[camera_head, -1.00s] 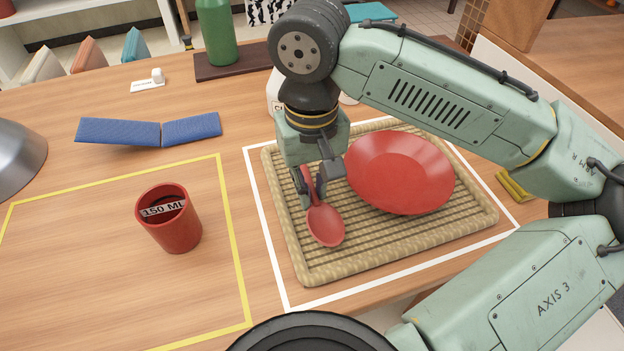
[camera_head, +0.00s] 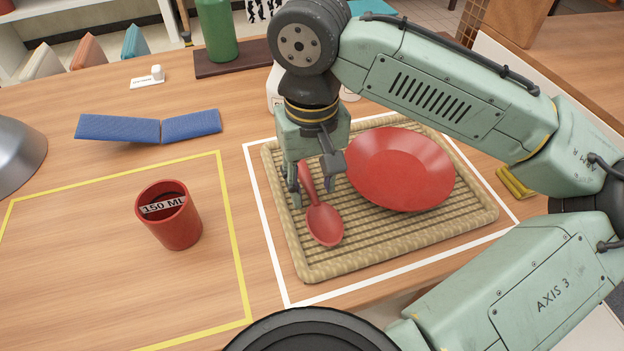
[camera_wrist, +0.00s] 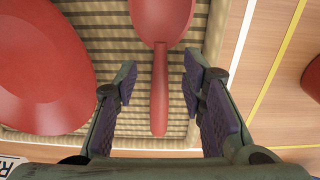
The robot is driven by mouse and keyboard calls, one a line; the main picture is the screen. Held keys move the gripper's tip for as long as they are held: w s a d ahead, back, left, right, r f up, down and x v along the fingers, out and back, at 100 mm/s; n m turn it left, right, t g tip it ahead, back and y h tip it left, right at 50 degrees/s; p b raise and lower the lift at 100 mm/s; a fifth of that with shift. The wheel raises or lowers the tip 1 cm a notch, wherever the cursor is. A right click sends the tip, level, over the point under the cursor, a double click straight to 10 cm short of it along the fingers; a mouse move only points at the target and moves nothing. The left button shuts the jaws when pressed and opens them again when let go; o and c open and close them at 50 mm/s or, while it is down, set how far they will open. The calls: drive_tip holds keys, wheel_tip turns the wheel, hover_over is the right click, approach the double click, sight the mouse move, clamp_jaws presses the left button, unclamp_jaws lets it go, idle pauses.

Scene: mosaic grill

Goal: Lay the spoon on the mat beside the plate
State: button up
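The red spoon (camera_head: 324,222) lies on the woven mat (camera_head: 372,258), to the left of the red plate (camera_head: 400,170). Its bowl points toward the front and its handle toward the back. My gripper (camera_head: 316,190) is just above the handle. In the wrist view, the fingers of my gripper (camera_wrist: 160,88) are spread apart, one on each side of the spoon handle (camera_wrist: 159,95), with clear gaps on both sides. The plate (camera_wrist: 40,70) shows at the left there, apart from the spoon.
A red cup (camera_head: 170,225) labelled 150 ML stands left of the mat inside a yellow outline. A blue two-part strip (camera_head: 118,131) lies behind it. A green bottle (camera_head: 216,35) stands on a dark board at the back.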

wheel_tip(320, 180, up, 12)
drive_tip(key=shift+f, duration=0.15)
drive_tip(key=shift+s, duration=0.1)
idle(0.6)
